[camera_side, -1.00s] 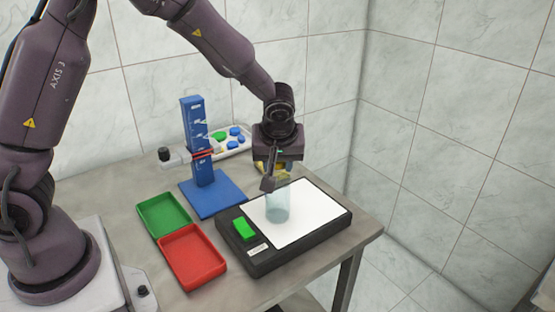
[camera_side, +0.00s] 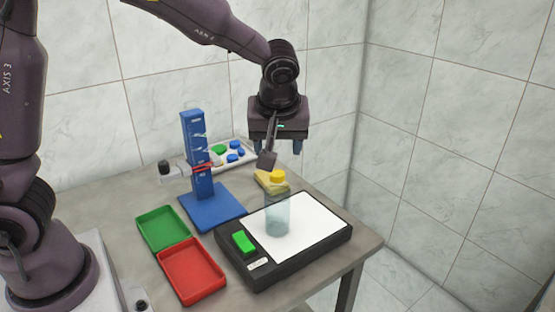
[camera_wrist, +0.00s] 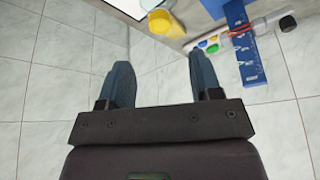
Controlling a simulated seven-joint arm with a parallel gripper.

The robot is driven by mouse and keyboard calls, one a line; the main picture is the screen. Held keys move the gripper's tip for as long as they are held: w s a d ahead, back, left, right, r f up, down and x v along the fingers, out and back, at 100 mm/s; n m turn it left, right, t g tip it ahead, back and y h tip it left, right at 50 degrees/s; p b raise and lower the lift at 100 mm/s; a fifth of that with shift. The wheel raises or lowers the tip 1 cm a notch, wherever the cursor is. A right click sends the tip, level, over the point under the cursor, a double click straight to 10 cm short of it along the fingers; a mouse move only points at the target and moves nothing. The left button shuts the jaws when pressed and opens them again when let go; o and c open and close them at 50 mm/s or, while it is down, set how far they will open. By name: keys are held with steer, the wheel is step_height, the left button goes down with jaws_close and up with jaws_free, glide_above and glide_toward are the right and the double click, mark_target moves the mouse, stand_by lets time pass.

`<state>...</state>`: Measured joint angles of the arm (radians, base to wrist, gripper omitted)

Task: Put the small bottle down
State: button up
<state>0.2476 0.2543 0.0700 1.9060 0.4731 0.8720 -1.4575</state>
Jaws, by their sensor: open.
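The small bottle (camera_side: 277,215) is clear and bluish, with what looks like a yellow cap (camera_side: 278,176) on top. It stands upright on the white plate (camera_side: 313,220) of a black device in the side view. My gripper (camera_side: 282,154) is above the bottle and apart from it. In the wrist view my gripper (camera_wrist: 160,62) has its two fingers spread wide, with nothing between them. The bottle's body is hard to make out in the wrist view.
A green button (camera_side: 244,242) is on the device's front left. A green tray (camera_side: 163,229) and a red tray (camera_side: 192,270) lie to the left. A blue stand (camera_side: 198,160) rises behind them. A white holder with green and blue caps (camera_side: 233,152) is at the back.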

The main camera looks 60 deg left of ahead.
steer(key=s+r+m+t+h, duration=0.1)
steer(key=s+r+m, duration=0.1)
steer(key=s, duration=0.4)
steer(key=s+r+m+t+h, duration=0.1)
steer(key=s+r+m, duration=0.2)
steer(key=s+m, duration=0.2)
steer(key=s+a+r+m+t+h, duration=0.1)
steer(key=s+m, duration=0.3)
steer(key=s, duration=0.5)
steer(key=shift+r+h, duration=0.4)
steer(key=shift+r, duration=0.45)
